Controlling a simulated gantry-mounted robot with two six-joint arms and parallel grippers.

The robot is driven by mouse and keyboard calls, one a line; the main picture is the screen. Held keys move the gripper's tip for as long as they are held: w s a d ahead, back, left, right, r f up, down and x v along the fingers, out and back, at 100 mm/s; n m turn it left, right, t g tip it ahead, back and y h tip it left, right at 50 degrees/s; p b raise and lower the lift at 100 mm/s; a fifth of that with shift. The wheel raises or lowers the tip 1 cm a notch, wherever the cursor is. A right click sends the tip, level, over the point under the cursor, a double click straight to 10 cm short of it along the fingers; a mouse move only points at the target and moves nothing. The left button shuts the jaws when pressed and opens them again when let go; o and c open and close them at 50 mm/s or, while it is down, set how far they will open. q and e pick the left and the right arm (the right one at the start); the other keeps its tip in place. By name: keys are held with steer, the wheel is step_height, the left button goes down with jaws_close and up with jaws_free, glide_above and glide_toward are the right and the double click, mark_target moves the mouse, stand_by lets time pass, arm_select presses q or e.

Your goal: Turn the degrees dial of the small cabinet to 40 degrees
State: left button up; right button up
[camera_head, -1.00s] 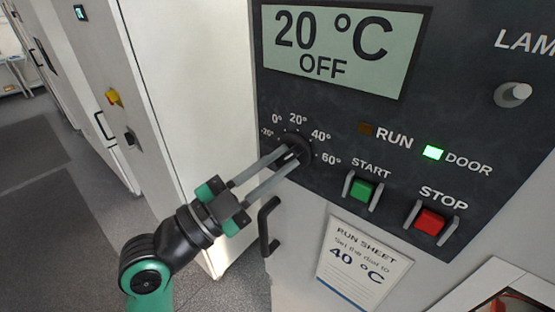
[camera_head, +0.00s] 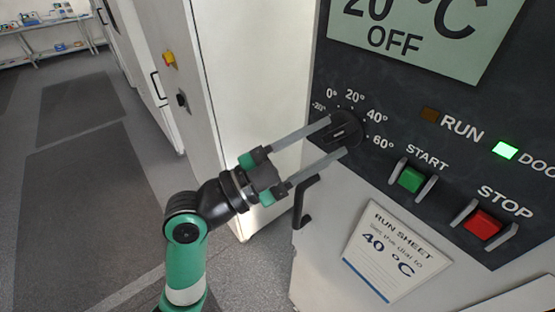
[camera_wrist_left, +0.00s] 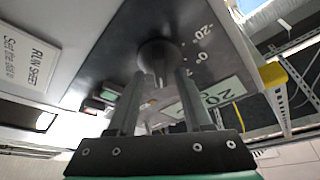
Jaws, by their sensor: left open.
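The round black degrees dial (camera_head: 347,126) sits on the dark panel of the cabinet, with marks from -20° to 60° around it. A short light line shows on its face; I cannot tell exactly which mark it points to. The display (camera_head: 420,35) reads 20 °C OFF, its top cut off. My left gripper (camera_head: 337,136) is open, its two fingertips apart at the dial's upper and lower sides. In the left wrist view the dial (camera_wrist_left: 158,55) shows between the fingers; contact is unclear. My right gripper is out of view.
Right of the dial are a green START button (camera_head: 411,179) and a red STOP button (camera_head: 483,224) between guards. The DOOR lamp (camera_head: 505,150) glows green; the RUN lamp (camera_head: 430,115) is dark. A run sheet (camera_head: 397,254) reads 40 °C. A black handle (camera_head: 303,203) stands below the dial.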

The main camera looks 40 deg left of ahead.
arm_select(q)
steer(key=p+v, duration=0.5)
steer(key=v, duration=0.5)
steer(key=shift+s, duration=0.35)
steer(key=shift+a+f, duration=0.1)
steer(key=shift+f, duration=0.05)
